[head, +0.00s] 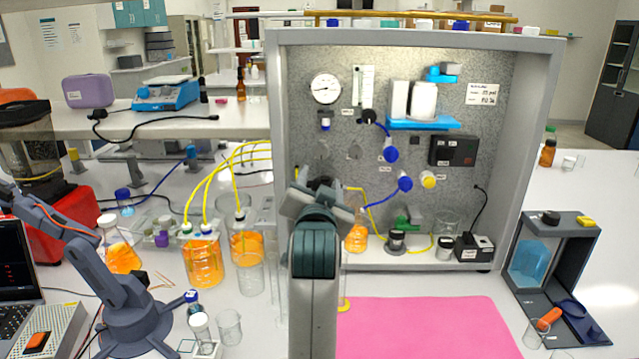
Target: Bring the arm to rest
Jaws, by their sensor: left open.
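My left arm rises from the bottom middle of the head view. Its gripper (320,188) is in front of the membrane rig panel (300,130), a grey board in a pale frame. The gripper is open, and I see nothing held between its fingers. The arm and gripper hide part of the panel's lower left and some of the glassware behind. I cannot tell how far the gripper is from the panel. My right gripper is not in view.
A pink mat (430,325) lies clear at front right. Flasks of orange liquid (203,262) with yellow tubes and empty beakers (229,327) stand left. A small desktop arm (100,285) stands further left. A dark open-framed device (550,265) stands right.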

